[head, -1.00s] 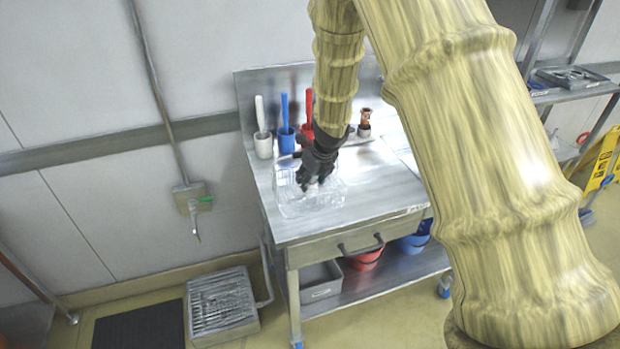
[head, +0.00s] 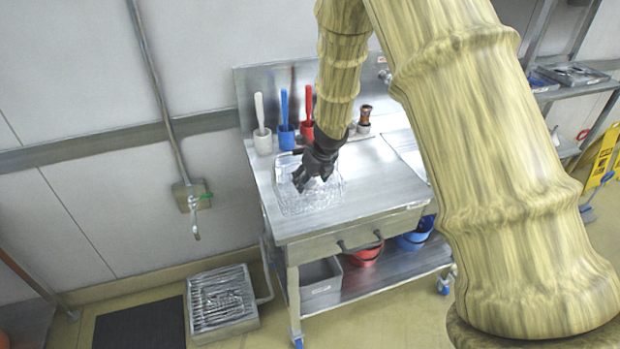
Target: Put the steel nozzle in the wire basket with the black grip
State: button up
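A wire basket (head: 322,203) sits on the left part of the steel worktop, its mesh pale against the metal. A dark strip (head: 286,154) shows at its back left; I cannot tell if it is the black grip. My black gripper (head: 312,184) points down over the basket, with its fingertips apart. No held object shows between them. I cannot make out the steel nozzle; the gripper and mesh hide much of the basket's inside.
The worktop (head: 385,185) right of the basket is clear. Buckets and a grey bin (head: 320,277) are below.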

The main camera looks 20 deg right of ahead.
jog(key=shift+r, duration=0.2)
jog(key=b+v, duration=0.1)
jog(key=v, duration=1.1)
dwell(0.3)
